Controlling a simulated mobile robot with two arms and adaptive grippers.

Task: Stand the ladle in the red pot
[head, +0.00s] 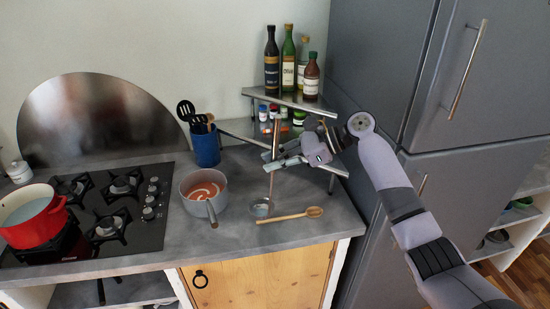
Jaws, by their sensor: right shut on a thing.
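The red pot (38,230) stands on the stove's front left, at the left edge of the head view, with pale contents showing inside. The metal ladle (261,209) is at the right part of the counter, upright with its bowl down and its handle rising to my right gripper (279,159). My right gripper is shut on the ladle's handle. I cannot tell whether the bowl touches the counter or hangs just above it. My left gripper is out of view.
A grey saucepan (188,205) with orange soup stands between stove (136,234) and ladle, its handle toward the front. A wooden spoon (290,215) lies in front of the ladle. A blue utensil holder (206,150) and a corner shelf (291,101) with bottles stand behind.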

